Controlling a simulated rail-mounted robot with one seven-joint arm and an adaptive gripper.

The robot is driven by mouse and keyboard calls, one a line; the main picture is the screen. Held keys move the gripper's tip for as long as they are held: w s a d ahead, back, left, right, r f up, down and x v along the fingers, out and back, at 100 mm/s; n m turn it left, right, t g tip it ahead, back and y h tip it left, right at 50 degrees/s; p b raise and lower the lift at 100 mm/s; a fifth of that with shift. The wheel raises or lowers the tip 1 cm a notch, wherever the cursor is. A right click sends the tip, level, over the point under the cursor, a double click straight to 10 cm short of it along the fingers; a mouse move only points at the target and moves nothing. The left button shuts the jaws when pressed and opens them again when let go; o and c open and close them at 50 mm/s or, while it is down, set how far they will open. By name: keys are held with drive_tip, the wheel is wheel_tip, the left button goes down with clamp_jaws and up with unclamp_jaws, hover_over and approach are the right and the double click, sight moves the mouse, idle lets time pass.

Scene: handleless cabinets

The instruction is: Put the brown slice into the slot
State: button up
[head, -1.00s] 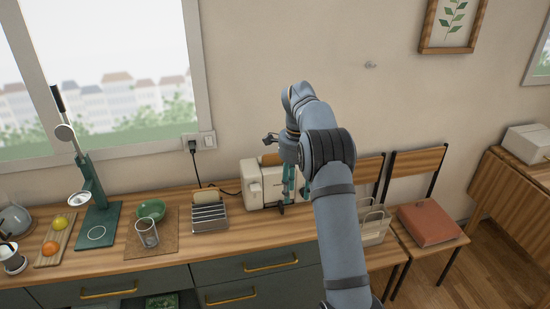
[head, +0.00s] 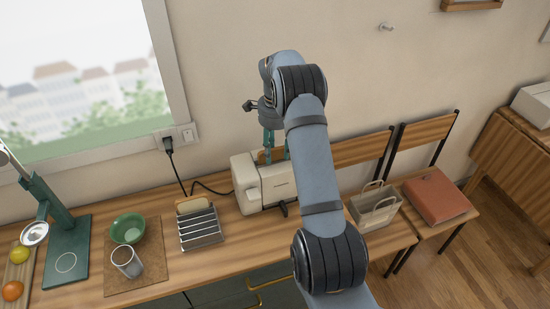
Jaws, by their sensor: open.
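A white toaster (head: 278,187) stands on the wooden counter against the wall. A brown slice (head: 278,155) shows at its top, partly hidden by my gripper. My gripper (head: 277,150) points down over the toaster, its teal fingers apart on either side of the brown slice. I cannot tell whether they touch it. A metal rack (head: 201,230) with several slots stands left of the toaster. A lighter tan slice (head: 193,204) stands upright in its rear part. The toaster's slot openings are hidden.
A green bowl (head: 127,228) and a grey cup (head: 127,262) sit on a brown mat (head: 138,287) left of the rack. A green stand (head: 66,245) is further left. A beige basket (head: 375,208) is right of the toaster. A black cord (head: 180,176) runs behind.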

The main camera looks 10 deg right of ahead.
drive_tip(key=shift+w+f, duration=0.1)
drive_tip(key=shift+f, duration=0.6)
drive_tip(key=shift+c, duration=0.5)
clamp_jaws()
drive_tip(key=shift+r, duration=0.15)
